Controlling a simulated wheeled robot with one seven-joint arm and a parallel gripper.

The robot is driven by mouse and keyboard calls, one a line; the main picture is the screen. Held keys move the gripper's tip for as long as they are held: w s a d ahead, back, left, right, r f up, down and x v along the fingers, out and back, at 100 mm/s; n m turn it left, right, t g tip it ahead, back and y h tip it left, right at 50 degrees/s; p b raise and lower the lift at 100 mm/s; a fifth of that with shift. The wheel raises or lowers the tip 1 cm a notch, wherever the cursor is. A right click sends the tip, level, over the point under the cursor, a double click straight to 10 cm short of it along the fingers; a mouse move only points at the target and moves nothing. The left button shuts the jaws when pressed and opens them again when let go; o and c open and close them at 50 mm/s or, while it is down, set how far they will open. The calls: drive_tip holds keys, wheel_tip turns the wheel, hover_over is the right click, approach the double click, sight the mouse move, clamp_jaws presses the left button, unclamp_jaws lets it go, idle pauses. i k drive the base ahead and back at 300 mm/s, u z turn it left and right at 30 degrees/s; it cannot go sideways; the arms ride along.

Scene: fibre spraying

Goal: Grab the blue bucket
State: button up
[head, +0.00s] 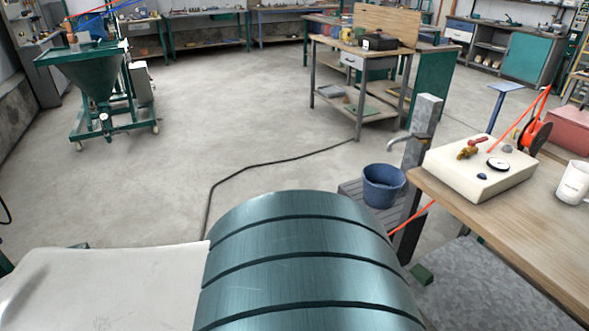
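The blue bucket (383,187) stands upright at the right of centre in the head view, on a low dark slatted stand (352,190). A grey post with a tap (418,137) rises just behind and to the right of it. The bucket's open top faces up, and its inside looks dark blue. My gripper is not in the head view, so I cannot see where it is relative to the bucket.
A wooden table (530,232) at the right holds a white box with a gauge (480,168) and a white mug (573,182). A large ribbed teal cylinder (305,265) fills the front. A green hopper machine (95,85) stands far left. A black hose crosses the otherwise clear floor (240,120).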

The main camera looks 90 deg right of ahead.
sight(382, 183)
drive_tip(key=z, duration=3.75)
drive_tip(key=i, duration=2.15)
